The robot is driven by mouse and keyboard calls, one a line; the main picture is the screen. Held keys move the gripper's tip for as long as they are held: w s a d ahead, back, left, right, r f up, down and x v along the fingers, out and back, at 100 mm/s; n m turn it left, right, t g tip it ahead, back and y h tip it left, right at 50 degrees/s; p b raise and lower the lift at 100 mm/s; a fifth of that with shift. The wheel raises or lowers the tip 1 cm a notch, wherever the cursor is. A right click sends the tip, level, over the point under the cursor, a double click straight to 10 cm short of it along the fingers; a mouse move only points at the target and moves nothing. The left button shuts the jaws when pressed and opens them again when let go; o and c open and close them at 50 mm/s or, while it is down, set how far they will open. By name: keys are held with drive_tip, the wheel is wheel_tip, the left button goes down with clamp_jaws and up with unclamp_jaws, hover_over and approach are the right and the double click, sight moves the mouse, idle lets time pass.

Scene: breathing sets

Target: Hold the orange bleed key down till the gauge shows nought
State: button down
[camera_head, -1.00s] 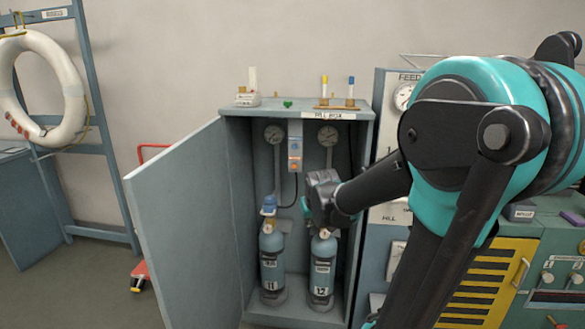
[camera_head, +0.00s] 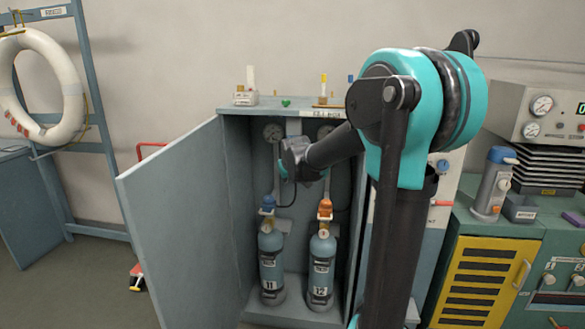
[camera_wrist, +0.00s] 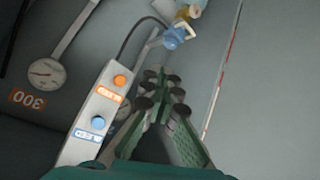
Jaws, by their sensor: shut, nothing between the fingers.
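The orange key (camera_wrist: 120,81) is a round button on a pale control box (camera_wrist: 88,143), with a blue button (camera_wrist: 97,122) beside it, in the wrist view. My gripper (camera_wrist: 164,80) is shut and empty, to the right of the box in that view. No contact with the orange key shows. A round white gauge (camera_wrist: 46,73) sits at left by an upside-down "300" label; its reading is too small to tell. In the head view, my arm hides the keys and most of the gripper; two gauges, left (camera_head: 273,133) and right (camera_head: 325,131), show at the cabinet's back.
The cabinet door (camera_head: 180,225) is open at left. A yellow-fronted bench (camera_head: 485,285) stands at right.

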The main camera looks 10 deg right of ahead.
drive_tip(key=w+d, duration=0.2)
drive_tip(key=w, duration=0.6)
drive_tip(key=shift+w+d, duration=0.2)
drive_tip(key=shift+d, duration=0.15)
idle(1.3)
drive_tip(key=shift+w+d, duration=0.15)
drive_tip(key=shift+w, duration=0.2)
drive_tip(key=shift+w+d, duration=0.2)
drive_tip(key=shift+w, duration=0.4)
idle(4.6)
